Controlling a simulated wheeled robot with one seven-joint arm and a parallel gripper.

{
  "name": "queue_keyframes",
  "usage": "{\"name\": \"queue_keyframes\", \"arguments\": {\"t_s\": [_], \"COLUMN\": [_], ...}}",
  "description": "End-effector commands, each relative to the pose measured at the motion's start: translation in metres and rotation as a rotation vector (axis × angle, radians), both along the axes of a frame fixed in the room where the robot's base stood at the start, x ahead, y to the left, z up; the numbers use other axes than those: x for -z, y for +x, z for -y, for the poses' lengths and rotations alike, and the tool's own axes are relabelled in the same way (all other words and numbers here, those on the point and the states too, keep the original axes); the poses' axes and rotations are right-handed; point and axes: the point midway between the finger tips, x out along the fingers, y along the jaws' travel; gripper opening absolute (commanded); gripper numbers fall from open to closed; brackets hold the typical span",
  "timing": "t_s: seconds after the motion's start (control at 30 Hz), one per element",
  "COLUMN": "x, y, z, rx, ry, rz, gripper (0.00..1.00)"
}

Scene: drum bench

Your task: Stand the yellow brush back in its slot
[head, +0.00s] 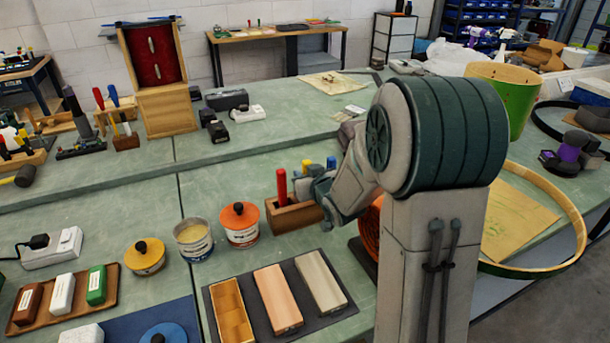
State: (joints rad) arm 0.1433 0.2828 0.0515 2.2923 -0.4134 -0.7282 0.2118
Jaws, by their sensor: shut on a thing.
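The yellow brush (307,166) shows only as a short yellow end just above my gripper (318,186). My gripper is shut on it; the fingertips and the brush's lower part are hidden. The wooden brush block (292,217) stands on the green bench, directly below and left of my gripper. A red brush (282,186) stands upright at the block's left. A blue handle (331,163) shows behind and right of my gripper. The slots are hidden, so I cannot tell whether the yellow brush is inside one.
Left of the block are an orange-lidded can (239,224), an open can (193,240) and a yellow lid (145,257). A dark mat with bars (325,282) lies in front. A drum hoop (540,265) lies right. Clear bench (240,165) lies behind the block.

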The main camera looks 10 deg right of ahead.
Motion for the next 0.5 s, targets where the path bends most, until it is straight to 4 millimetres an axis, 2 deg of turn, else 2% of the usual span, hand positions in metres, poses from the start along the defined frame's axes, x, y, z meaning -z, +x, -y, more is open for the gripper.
{"name": "queue_keyframes", "arguments": {"t_s": [0.37,0.4,0.47,0.5], "x": [0.0033,0.0033,0.0033,0.0033], "y": [0.0,0.0,0.0,0.0], "z": [0.0001,0.0001,0.0001,0.0001], "rx": [0.0,0.0,0.0,0.0], "ry": [0.0,0.0,0.0,0.0], "rz": [0.0,0.0,0.0,0.0], "gripper": [0.09,0.31,0.45,0.45]}}
